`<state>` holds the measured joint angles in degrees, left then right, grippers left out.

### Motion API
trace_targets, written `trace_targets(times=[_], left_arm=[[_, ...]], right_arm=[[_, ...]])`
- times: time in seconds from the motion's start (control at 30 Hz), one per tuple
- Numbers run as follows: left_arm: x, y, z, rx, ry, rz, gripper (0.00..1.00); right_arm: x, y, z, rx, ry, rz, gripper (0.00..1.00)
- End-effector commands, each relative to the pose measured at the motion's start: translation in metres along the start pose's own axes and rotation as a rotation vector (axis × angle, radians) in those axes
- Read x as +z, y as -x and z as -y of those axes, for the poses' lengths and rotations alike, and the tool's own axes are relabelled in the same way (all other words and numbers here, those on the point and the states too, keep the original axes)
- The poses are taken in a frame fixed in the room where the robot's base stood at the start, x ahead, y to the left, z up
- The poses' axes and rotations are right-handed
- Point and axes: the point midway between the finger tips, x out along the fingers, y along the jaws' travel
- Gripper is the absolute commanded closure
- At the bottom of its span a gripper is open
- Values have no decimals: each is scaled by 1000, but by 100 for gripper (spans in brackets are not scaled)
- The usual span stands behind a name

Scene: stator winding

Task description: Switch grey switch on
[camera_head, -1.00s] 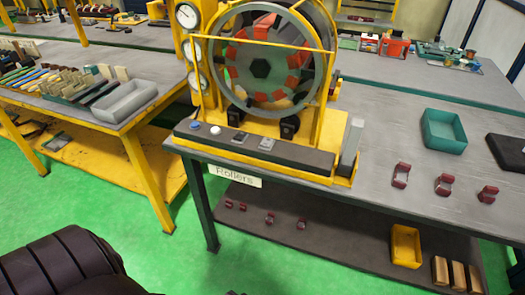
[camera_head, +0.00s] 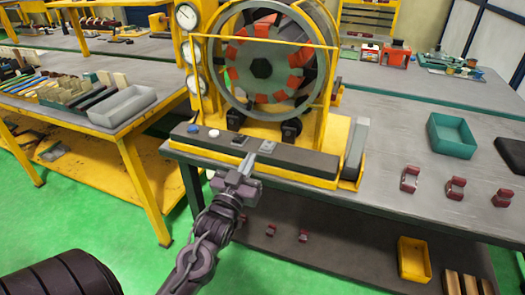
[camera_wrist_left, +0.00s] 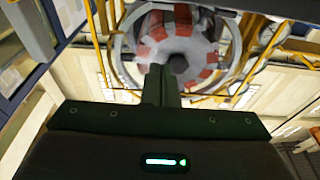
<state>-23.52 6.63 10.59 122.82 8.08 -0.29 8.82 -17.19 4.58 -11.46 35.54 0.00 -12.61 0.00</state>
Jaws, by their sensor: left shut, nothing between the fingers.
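Two small switches sit on the dark control bar at the front of the stator machine. The left one is a dark grey switch (camera_head: 240,139), and the right one is a lighter grey switch (camera_head: 268,146). I cannot tell their on or off state. My left gripper (camera_head: 250,162) is shut and empty, with its fingertips at the bar's front edge, between and just below the two switches. I cannot tell whether it touches the bar. In the left wrist view the closed fingers (camera_wrist_left: 161,85) point up at the stator; the switches do not show there. My right gripper is out of view.
A blue button (camera_head: 192,129) and a white button (camera_head: 214,134) sit left on the bar. The stator ring (camera_head: 264,65) stands behind it. A grey upright block (camera_head: 355,148) is at the bar's right end. A teal bin (camera_head: 452,136) lies farther right.

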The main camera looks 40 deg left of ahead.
Motion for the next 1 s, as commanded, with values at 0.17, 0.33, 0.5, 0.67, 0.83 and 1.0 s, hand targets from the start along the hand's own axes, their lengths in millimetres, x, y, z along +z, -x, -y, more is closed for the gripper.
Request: trace_targets(times=[0.17, 0.33, 0.5, 0.67, 0.83, 1.0], left_arm=[[0, 0, 0, 1, 0, 1, 100], [-1, -5, 0, 1, 0, 0, 100], [-2, -28, -1, 2, 0, -2, 100], [-3, -62, -1, 2, 0, -1, 100], [-2, -98, -1, 1, 1, 0, 100], [23, -93, -1, 1, 0, 7, 100]], right_arm=[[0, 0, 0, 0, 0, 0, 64], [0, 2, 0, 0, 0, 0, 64], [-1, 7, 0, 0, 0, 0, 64], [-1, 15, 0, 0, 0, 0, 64], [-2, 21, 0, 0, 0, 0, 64], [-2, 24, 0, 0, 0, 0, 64]])
